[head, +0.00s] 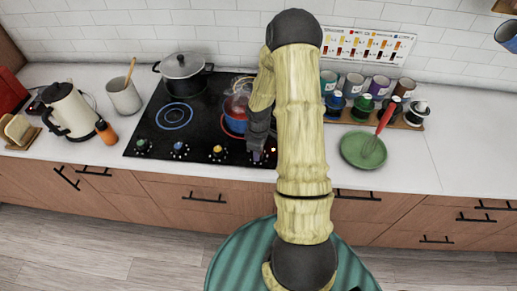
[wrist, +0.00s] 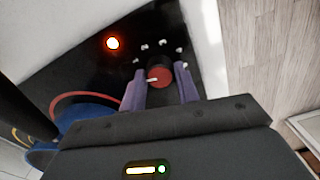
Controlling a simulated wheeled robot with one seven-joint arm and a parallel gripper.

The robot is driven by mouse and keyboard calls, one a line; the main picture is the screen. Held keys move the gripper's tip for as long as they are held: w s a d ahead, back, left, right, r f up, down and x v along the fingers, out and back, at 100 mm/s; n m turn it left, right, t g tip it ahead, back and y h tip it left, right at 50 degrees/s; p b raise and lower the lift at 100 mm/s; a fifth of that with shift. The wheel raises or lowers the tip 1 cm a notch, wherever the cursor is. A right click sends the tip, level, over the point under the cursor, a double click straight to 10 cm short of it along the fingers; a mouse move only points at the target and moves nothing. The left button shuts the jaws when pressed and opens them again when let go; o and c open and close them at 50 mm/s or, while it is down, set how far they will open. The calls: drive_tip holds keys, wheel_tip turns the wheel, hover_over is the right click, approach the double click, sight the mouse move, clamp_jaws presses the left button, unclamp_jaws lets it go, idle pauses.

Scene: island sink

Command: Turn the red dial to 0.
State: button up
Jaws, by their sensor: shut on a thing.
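The red dial (wrist: 162,73) is on the black cooktop (wrist: 85,65) near its edge, between the two purple fingers of my gripper (wrist: 161,82) in the wrist view. My gripper is shut on the dial. A white pointer line on its red face points to the left in the wrist view. Several small white marks lie around the dial; I cannot read them. In the head view my gripper (head: 259,152) is at the front right corner of the cooktop and mostly hides the dial. A red indicator light (wrist: 113,43) glows on the cooktop.
A blue pot (head: 233,122) stands on the right front burner, close to my arm. Green, blue and yellow dials line the front edge. A green plate (head: 352,150) lies on the counter to the right.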

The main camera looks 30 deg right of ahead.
drive_tip(key=shift+d+r+n, duration=0.1)
drive_tip(key=shift+n, duration=1)
drive_tip(key=o, duration=1)
drive_tip(key=shift+r, duration=0.1)
wheel_tip(320, 180, up, 17)
drive_tip(key=shift+r+b, duration=0.1)
drive_tip(key=shift+b, duration=0.45)
